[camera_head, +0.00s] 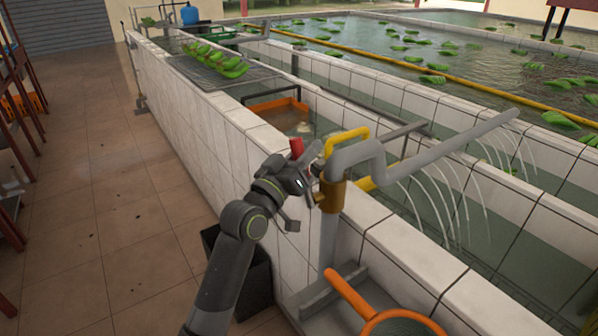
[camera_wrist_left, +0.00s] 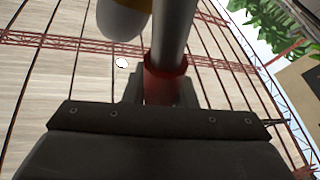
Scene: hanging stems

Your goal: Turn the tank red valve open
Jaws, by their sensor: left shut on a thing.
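The red valve (camera_head: 297,147) shows as a small red piece at the top of the pipework on the tank wall. My left gripper (camera_head: 308,180) is at the valve, beside the brass-coloured fitting (camera_head: 332,194) on the upright pipe, and partly hides the valve. In the left wrist view a red part (camera_wrist_left: 162,88) sits between the two fingers of my left gripper (camera_wrist_left: 163,84), which is shut on it. A grey bar rises from this red part. My right gripper is not in view.
Several water jets fall from the long grey pipe (camera_head: 440,146) into the tank. A yellow pipe (camera_head: 346,138) stands close to my gripper. A dark bin (camera_head: 258,284) is by the wall, and an orange-handled round item (camera_head: 352,294) is at the front.

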